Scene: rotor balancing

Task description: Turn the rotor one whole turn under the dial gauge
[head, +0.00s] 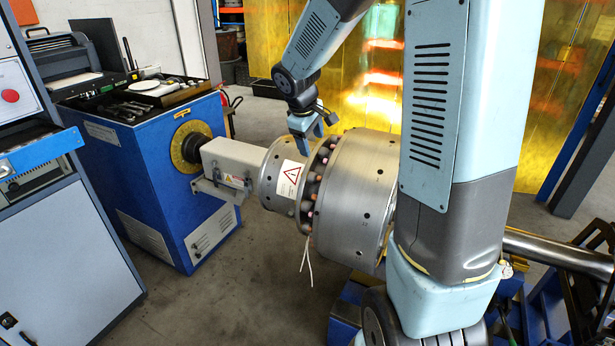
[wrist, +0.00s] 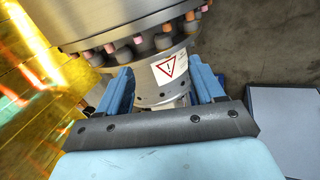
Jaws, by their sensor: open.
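The rotor (head: 342,200) is a grey metal drum lying on its side, with a ring of bolts or pegs around its middle and a smaller drum section on the left. A white label with a red warning triangle (head: 289,178) faces my camera. My gripper (head: 306,140) is open at the top of the smaller section, beside the bolt ring. In the wrist view, the blue fingers (wrist: 160,92) stand either side of the smaller section, with the label between them. Whether they touch it is unclear. I cannot make out the dial gauge.
A blue drive cabinet (head: 160,185) with a shaft housing (head: 232,160) stands left of the rotor, tools on its top. A grey cabinet (head: 65,245) is at the far left. Yellow screens (head: 370,80) stand behind. Floor is free in front.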

